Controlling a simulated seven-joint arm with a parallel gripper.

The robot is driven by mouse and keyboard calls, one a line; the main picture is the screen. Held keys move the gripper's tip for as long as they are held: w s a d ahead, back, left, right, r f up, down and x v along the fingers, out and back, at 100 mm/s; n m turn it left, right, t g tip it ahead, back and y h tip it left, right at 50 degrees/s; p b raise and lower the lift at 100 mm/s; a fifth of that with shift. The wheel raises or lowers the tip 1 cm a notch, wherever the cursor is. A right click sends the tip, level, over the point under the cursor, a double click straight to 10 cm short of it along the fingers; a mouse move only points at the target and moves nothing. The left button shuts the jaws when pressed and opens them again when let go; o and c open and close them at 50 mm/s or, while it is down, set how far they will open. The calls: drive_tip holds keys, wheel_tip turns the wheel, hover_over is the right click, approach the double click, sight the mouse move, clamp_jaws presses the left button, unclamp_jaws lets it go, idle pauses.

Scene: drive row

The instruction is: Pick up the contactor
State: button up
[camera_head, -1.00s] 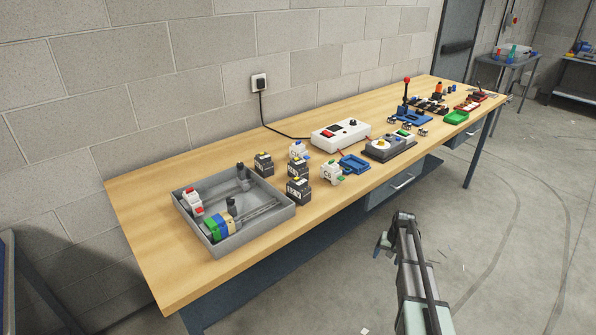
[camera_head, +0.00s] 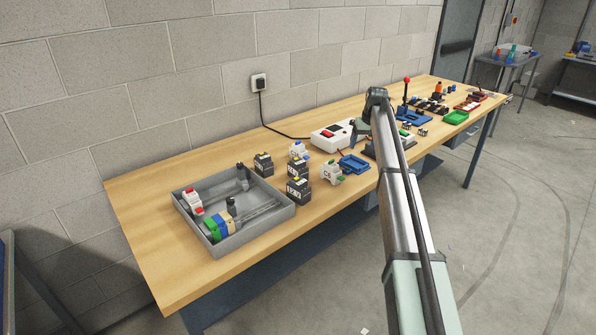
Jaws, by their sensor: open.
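Several small block-shaped electrical parts stand on the wooden bench right of the grey tray. Which one the task means I cannot tell. Two paler blocks stand by them, a white one with blue (camera_head: 298,150) and a light grey one (camera_head: 331,173). My gripper (camera_head: 360,127) is open and empty, above the bench by the white box, right of the blocks and apart from them. My wrist partly hides it.
The grey tray (camera_head: 219,251) holds a red-and-white part, coloured blocks and rails. A blue tray (camera_head: 353,164) lies right of the blocks, and the white box (camera_head: 329,137) with a red switch stands behind. The bench front left (camera_head: 160,285) is clear.

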sight(298, 161)
drive_tip(key=s+a+r+n+g+h, duration=0.1)
drive_tip(key=s+a+r+n, duration=0.2)
drive_tip(key=a, duration=0.9)
drive_tip(key=s+a+r+n+g, duration=0.2)
drive_tip(key=s+a+r+n, duration=0.1)
drive_tip(key=a, duration=0.9)
drive_tip(key=f, duration=0.8)
drive_tip(key=shift+a, duration=0.2)
drive_tip(key=shift+s+a+f, duration=0.1)
drive_tip(key=shift+s+f, duration=0.1)
drive_tip(key=shift+f, duration=0.55)
drive_tip(key=shift+s+d+f, duration=0.1)
drive_tip(key=shift+s+f, duration=0.05)
drive_tip(key=shift+f, duration=0.6)
drive_tip(key=shift+s+a+f, duration=0.1)
drive_tip(key=shift+s+f, duration=0.1)
drive_tip(key=shift+f, duration=1.05)
drive_tip(key=c, duration=1.3)
drive_tip(key=shift+w+r, duration=0.1)
drive_tip(key=shift+r, duration=0.1)
